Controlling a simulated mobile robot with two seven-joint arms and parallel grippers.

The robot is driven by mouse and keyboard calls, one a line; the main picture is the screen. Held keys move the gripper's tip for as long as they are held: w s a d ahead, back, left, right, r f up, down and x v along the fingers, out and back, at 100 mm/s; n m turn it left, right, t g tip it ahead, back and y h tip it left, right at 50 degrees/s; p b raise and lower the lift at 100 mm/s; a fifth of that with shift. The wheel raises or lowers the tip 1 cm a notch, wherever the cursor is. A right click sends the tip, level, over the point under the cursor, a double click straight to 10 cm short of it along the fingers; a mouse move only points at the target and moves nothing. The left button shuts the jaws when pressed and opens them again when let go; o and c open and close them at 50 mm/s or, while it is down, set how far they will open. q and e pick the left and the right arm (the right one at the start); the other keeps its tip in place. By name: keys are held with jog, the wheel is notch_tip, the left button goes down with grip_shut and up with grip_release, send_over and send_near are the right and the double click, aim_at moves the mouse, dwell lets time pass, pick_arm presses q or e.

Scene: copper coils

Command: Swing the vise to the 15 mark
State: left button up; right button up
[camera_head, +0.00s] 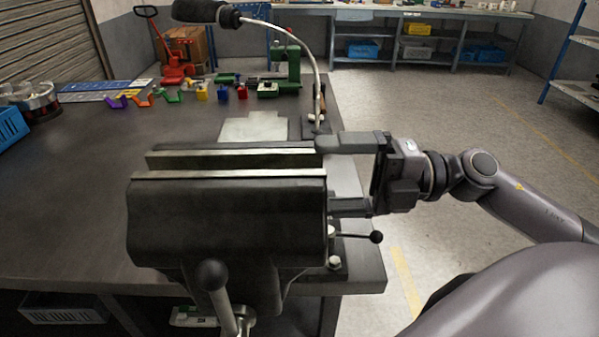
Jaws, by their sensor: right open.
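A large dark vise (225,220) stands at the front right of the workbench (70,215). Its two jaws run left to right with a narrow gap between them. A handle with a round knob (212,275) points toward me at its front, and a small lever with a black ball (376,237) sticks out right at its base. My right gripper (338,175) is open at the vise's right end, one finger by the jaw top and the other lower down. I cannot tell whether the fingers touch it. No mark or scale is readable. My left gripper is not in view.
A lamp with a bent neck (318,75) rises behind the vise. A pale plate (254,128), small coloured blocks (201,92) and a green machine (288,70) lie farther back. A blue crate (10,127) is at the left edge. Open floor lies right of the bench.

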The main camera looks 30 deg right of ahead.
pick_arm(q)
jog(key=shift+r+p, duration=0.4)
pick_arm(e)
jog(key=shift+x, duration=2.2)
